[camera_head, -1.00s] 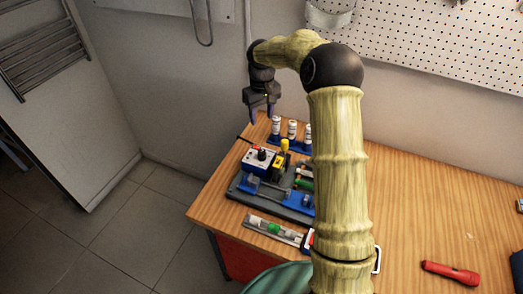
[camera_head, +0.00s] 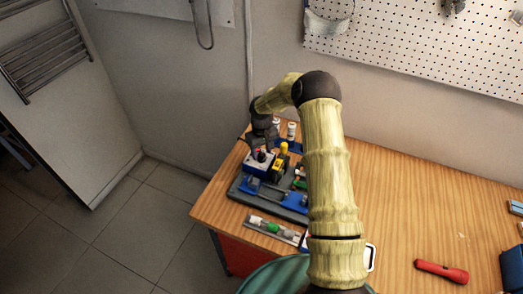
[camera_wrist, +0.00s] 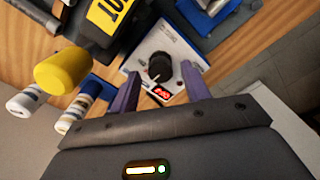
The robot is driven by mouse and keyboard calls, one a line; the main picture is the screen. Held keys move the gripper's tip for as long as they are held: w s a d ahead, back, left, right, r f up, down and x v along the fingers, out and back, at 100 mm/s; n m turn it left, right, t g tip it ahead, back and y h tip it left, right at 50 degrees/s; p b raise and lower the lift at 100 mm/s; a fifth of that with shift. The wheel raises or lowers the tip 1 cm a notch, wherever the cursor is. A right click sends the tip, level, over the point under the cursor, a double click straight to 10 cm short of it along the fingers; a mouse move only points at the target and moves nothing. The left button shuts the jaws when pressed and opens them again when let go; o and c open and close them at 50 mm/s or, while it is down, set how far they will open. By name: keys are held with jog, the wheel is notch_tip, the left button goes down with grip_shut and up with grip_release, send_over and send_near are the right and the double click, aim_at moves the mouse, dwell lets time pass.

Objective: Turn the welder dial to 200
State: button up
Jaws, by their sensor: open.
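The welder (camera_head: 252,163) is a small white and blue box at the left of the bench; my gripper partly covers it in the head view. In the wrist view the welder (camera_wrist: 172,39) shows its white face with a black round dial (camera_wrist: 159,69) and a small red-lit display (camera_wrist: 161,94), whose digits I cannot read surely. A light pointer mark shows on the dial. My gripper (camera_wrist: 161,72) is open, with one purple finger on each side of the dial. I cannot tell whether the fingers touch it. In the head view my gripper (camera_head: 263,146) is right above the welder.
A yellow and black device (camera_wrist: 104,18) stands close beside the welder, with a yellow cylinder (camera_wrist: 63,70) near it. White bottles (camera_wrist: 75,114) stand behind. A pipe fixture strip (camera_head: 273,228) lies in front. A red flashlight (camera_head: 441,271) lies on the clear right part of the bench.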

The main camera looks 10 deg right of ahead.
jog(key=shift+f, duration=0.7)
jog(key=c, duration=1)
jog(key=shift+o, duration=0.2)
